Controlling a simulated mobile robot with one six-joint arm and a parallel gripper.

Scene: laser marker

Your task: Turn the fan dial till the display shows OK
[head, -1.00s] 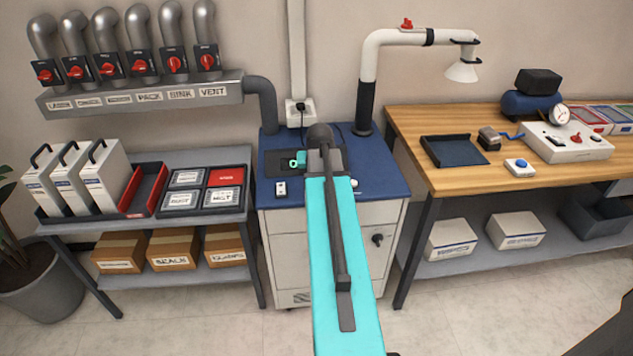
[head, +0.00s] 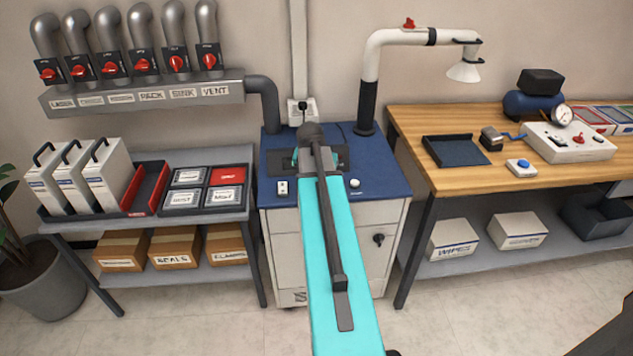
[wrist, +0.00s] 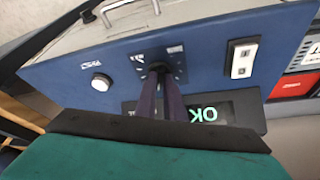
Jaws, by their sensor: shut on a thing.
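The blue-topped fan cabinet (head: 385,180) stands in the middle of the head view, with my arm reaching over it. In the wrist view my gripper (wrist: 160,78) points at the fan dial (wrist: 161,68), a small dark knob with marks around it. The two fingers are closed on the dial, and their tips hide most of it. The dark display (wrist: 225,108) beside it shows OK in light green letters, upside down in this view. In the head view my arm hides the dial and the lettering.
A white rocker switch (wrist: 242,58) and a round white button (wrist: 101,82) flank the dial. A white fume arm (head: 368,70) rises behind the cabinet's right side. A wooden bench (head: 460,180) stands to the right, and a grey shelf (head: 215,222) to the left.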

